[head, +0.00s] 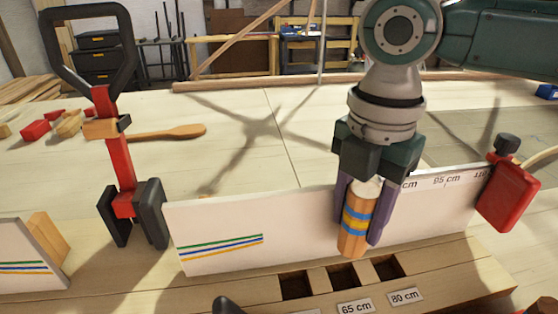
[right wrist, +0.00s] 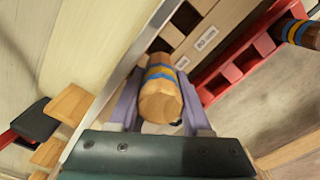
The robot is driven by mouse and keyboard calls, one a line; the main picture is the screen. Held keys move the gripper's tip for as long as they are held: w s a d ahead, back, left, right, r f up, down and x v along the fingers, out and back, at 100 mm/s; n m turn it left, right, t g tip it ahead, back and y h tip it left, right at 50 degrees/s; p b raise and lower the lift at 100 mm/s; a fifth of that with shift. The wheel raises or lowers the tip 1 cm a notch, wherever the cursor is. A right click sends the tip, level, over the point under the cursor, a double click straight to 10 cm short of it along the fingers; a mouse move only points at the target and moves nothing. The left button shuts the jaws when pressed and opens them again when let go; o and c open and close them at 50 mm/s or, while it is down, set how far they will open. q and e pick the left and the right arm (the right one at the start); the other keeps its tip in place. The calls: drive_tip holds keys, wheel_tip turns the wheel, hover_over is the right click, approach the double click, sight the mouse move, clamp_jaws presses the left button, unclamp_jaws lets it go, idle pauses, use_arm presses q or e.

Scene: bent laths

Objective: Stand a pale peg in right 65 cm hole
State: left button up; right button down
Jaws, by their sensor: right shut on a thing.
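The peg is roughly upright, in front of the white board. Its lower end appears just above the 65 cm hole (head: 342,276) in the picture; the dark opening shows below it. The "65 cm" label (head: 355,307) is in front of that hole on the wooden block (head: 450,268). In the right wrist view the peg (right wrist: 160,97) sits between the purple fingers (right wrist: 158,80). My left gripper is not in view.
Other holes lie left (head: 297,286) and right (head: 388,267) of it; the right one has an "80 cm" label (head: 405,296). The white board (head: 300,227) stands behind, with red clamps (head: 122,160) (head: 508,195) at its ends.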

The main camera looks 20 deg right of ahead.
sight(351, 250)
wheel_tip(351, 250, down, 4)
drive_tip(key=b, duration=0.4)
drive_tip(key=shift+f, duration=0.7)
drive_tip(key=shift+f+b, duration=0.45)
drive_tip(key=shift+f, duration=0.2)
drive_tip(key=c, duration=0.5)
unclamp_jaws()
drive_tip(key=shift+o, duration=1.2)
